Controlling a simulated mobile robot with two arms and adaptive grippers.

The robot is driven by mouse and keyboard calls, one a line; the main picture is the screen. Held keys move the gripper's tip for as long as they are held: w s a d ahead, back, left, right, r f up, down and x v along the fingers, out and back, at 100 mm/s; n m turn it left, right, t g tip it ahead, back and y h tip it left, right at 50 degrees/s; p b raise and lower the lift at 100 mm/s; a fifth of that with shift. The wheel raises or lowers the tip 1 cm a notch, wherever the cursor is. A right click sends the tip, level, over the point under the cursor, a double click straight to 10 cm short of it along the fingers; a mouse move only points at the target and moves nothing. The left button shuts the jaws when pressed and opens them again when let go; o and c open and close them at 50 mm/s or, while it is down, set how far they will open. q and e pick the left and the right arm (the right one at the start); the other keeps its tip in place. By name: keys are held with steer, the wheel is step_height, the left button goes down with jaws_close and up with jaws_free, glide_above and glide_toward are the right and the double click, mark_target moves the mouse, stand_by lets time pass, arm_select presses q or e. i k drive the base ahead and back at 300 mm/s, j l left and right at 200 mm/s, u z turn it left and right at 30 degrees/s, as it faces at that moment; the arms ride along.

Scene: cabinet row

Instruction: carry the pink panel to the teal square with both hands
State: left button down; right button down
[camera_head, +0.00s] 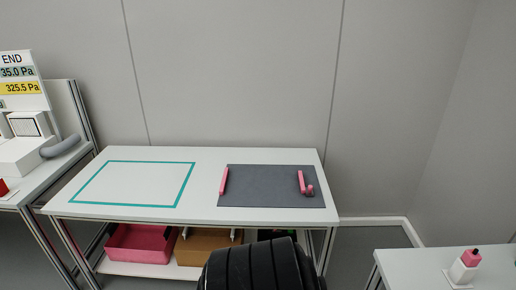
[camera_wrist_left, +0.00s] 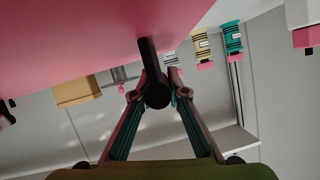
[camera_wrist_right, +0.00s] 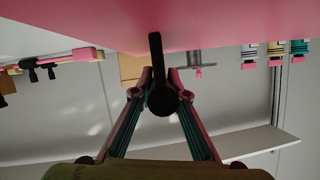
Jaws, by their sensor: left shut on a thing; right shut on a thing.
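The pink panel fills the top of the left wrist view (camera_wrist_left: 70,35) and of the right wrist view (camera_wrist_right: 110,22). A dark bar with a round end stands at its edge in each wrist view. My left gripper (camera_wrist_left: 158,80) is shut on the panel at this bar. My right gripper (camera_wrist_right: 160,80) is shut on it likewise. The fingers partly hide each grip. The teal square (camera_head: 124,205) is an outline on the left of the white table in the head view, empty inside. Neither gripper nor the held panel can be made out in the head view.
A dark grey mat (camera_head: 262,187) with pink bars (camera_head: 224,181) at its ends lies on the table's right part. A pink bin (camera_head: 140,243) and a brown box (camera_head: 205,247) sit below. A bench with a gauge sign (camera_head: 22,85) stands left; another table (camera_head: 440,262) stands right.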

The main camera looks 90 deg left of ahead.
mark_target(137, 181)
steer(key=k+u, duration=0.4)
steer(key=u, duration=2.05)
steer(key=i+j+u, duration=0.2)
steer(key=j, duration=0.2)
steer(key=i+j+u, duration=0.2)
steer(key=i+j, duration=0.75)
steer(key=j, duration=0.15)
steer(key=i+j, duration=0.6)
steer(key=j, duration=0.2)
